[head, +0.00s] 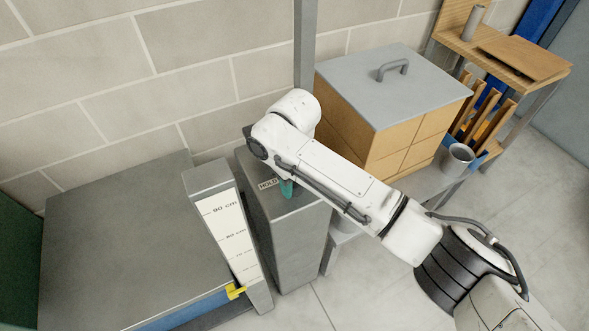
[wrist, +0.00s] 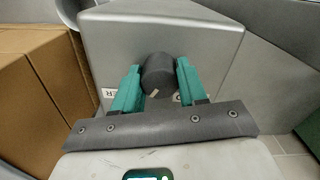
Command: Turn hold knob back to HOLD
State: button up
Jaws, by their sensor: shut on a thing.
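The hold knob (wrist: 158,70) is a dark round knob on the top of a grey metal pedestal (head: 300,243). In the wrist view my gripper (wrist: 157,82) has its two teal fingers on either side of the knob, shut on it. A short pale mark shows on the knob's near side, slightly left of its middle. A HOLD label (head: 268,184) is on the pedestal top, left of the fingers in the head view. My arm hides the knob in the head view.
A height gauge post (head: 230,232) with centimetre marks and a yellow pointer (head: 235,291) stands left of the pedestal, beside a grey platform (head: 110,240). A lidded tan box (head: 400,130) is close on the right, with a grey cup (head: 457,160) beyond.

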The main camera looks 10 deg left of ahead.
aim_at(294, 183)
jog(key=shift+r+n+p, duration=0.15)
jog(key=shift+n+p, duration=1.15)
jog(key=shift+p, duration=0.4)
jog(key=n+p, duration=0.1)
jog(key=n, duration=0.2)
jog(key=shift+n, duration=0.4)
jog(key=n+p, duration=0.1)
jog(key=n, duration=0.3)
jog(key=shift+a, duration=0.1)
jog(key=n, duration=0.4)
jog(key=shift+n, duration=0.4)
jog(key=o, duration=1.1)
jog(key=shift+c, duration=0.2)
notch_tip(294, 183, up, 11)
jog(key=shift+f+p, duration=0.2)
jog(key=shift+p, duration=0.25)
jog(key=shift+f, duration=0.1)
